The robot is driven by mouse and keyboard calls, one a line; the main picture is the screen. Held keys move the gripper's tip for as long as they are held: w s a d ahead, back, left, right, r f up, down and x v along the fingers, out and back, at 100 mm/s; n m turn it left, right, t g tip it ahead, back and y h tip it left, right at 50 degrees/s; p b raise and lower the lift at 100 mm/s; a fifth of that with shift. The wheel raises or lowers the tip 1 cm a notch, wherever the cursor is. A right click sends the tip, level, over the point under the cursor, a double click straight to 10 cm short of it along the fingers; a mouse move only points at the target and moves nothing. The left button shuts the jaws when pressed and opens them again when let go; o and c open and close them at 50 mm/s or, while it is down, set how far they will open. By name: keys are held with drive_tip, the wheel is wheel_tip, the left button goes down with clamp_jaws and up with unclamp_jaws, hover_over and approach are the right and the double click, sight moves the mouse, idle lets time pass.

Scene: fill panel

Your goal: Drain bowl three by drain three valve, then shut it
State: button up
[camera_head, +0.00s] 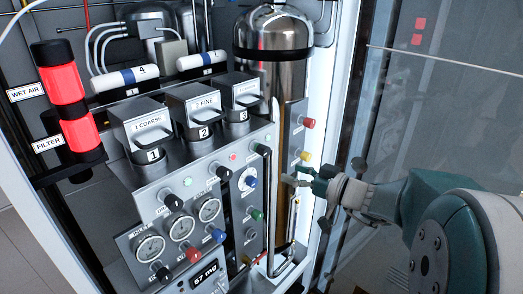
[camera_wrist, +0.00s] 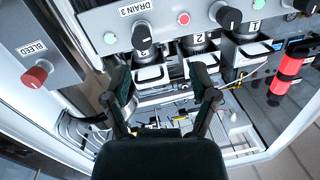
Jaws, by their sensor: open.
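The drain three valve is a black knob (camera_wrist: 142,38) under the "DRAIN 3" label in the wrist view. In the head view it appears as a small black knob (camera_head: 260,148) at the right end of the sloping panel. Bowl three (camera_head: 237,127) is the dark cup under the rightmost grey housing; its liquid level cannot be read. My gripper (camera_wrist: 161,70) is open and empty. Its two fingers stand apart below the knob in the wrist view, not around it. In the head view my gripper (camera_head: 297,177) is right of the panel.
A "BLEED" panel with a red knob (camera_wrist: 35,76) stands at left in the wrist view. A steel tank (camera_head: 272,40) stands behind the panel. Red, yellow and green knobs line a side plate (camera_head: 297,140) close to my gripper. The white cabinet frame (camera_head: 335,70) is near my arm.

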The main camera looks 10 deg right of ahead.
sight(267, 154)
drive_tip(key=shift+t+h, duration=0.3)
drive_tip(key=shift+t, duration=0.3)
drive_tip(key=x, duration=0.3)
drive_tip(key=w+d+x, duration=0.1)
drive_tip(key=x, duration=0.6)
drive_tip(key=shift+w+d+r, duration=0.1)
drive_tip(key=shift+w+d, duration=0.15)
drive_tip(key=shift+w, duration=0.1)
clamp_jaws()
